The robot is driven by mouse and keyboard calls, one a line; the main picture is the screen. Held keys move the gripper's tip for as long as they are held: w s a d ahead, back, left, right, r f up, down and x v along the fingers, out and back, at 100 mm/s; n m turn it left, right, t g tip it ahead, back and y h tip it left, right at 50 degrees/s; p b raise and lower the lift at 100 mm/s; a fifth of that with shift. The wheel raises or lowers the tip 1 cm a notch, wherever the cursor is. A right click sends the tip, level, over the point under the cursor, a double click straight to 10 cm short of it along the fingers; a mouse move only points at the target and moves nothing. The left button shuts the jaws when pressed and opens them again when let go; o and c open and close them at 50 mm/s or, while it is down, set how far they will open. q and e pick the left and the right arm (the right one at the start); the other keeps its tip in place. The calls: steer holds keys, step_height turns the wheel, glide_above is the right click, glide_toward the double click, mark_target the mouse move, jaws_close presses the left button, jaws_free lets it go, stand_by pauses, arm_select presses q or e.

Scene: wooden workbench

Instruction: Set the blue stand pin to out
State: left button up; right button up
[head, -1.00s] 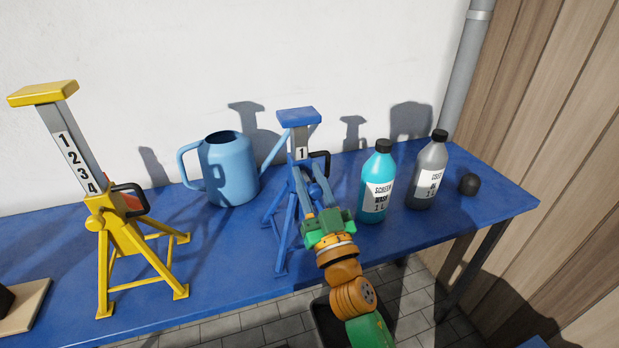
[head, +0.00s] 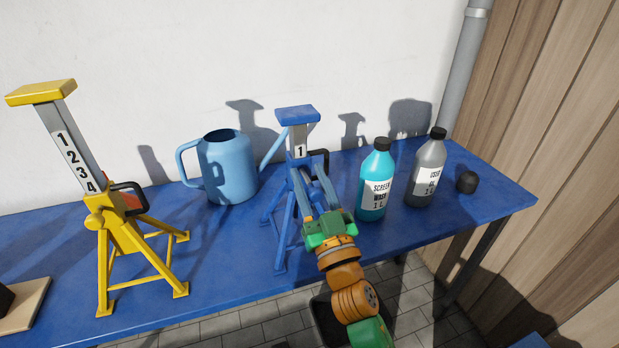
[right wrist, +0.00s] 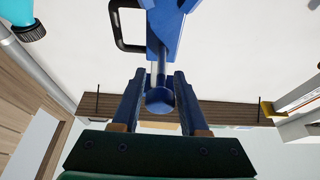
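The blue stand (head: 298,120) is on the bench, its post showing the number 1 and a black handle on its right. My right gripper (head: 316,190) reaches it from the front right. In the right wrist view, the pin's round blue knob (right wrist: 160,101) sits between the two fingers (right wrist: 160,88), which look closed on its sides. A short grey pin shaft (right wrist: 158,76) shows between the knob and the blue stand body (right wrist: 165,25). In the head view the fingers mostly hide the knob. My left gripper is out of view.
A yellow stand (head: 110,235) and a light blue watering can (head: 227,170) are to the left. A teal screen-wash bottle (head: 374,190), a grey bottle (head: 426,175) and a dark ball (head: 466,182) are to the right. The blue bench (head: 225,255) is clear at front centre.

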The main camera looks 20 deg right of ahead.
mark_target(318, 199)
steer(key=shift+o, duration=0.8)
steer(key=b+v, duration=0.2)
steer(key=v, duration=0.5)
steer(key=shift+f+b, duration=0.15)
steer(key=shift+b, duration=0.2)
steer(key=shift+s, duration=0.15)
